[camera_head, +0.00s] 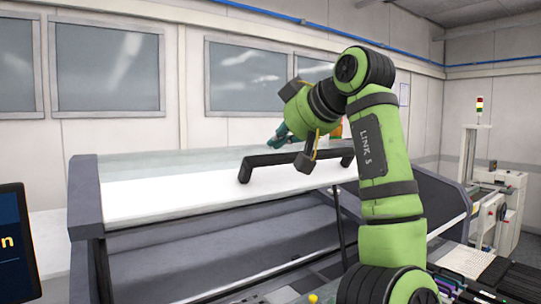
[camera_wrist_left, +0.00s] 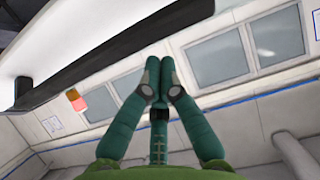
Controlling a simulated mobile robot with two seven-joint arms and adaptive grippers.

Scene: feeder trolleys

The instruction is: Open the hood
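The hood (camera_head: 215,190) is a long white and clear panel on the machine, with a dark opening below its front edge. A black bar handle (camera_head: 290,158) is fixed on its face. My left gripper (camera_head: 280,136), teal, is just above the handle, overlapping its far side in the head view. In the left wrist view its two fingertips (camera_wrist_left: 154,78) meet with nothing visible between them. A dark bar with a pale strip (camera_wrist_left: 120,40) crosses above the fingers there, apart from them. I cannot tell whether the gripper touches the handle. My right gripper is not in view.
The dark grey machine end (camera_head: 87,200) stands at the left, near a screen (camera_head: 15,245). A thin black strut (camera_head: 339,228) shows under the hood. Feeder parts (camera_head: 465,262) lie at lower right. A white machine with a signal light (camera_head: 480,104) stands behind.

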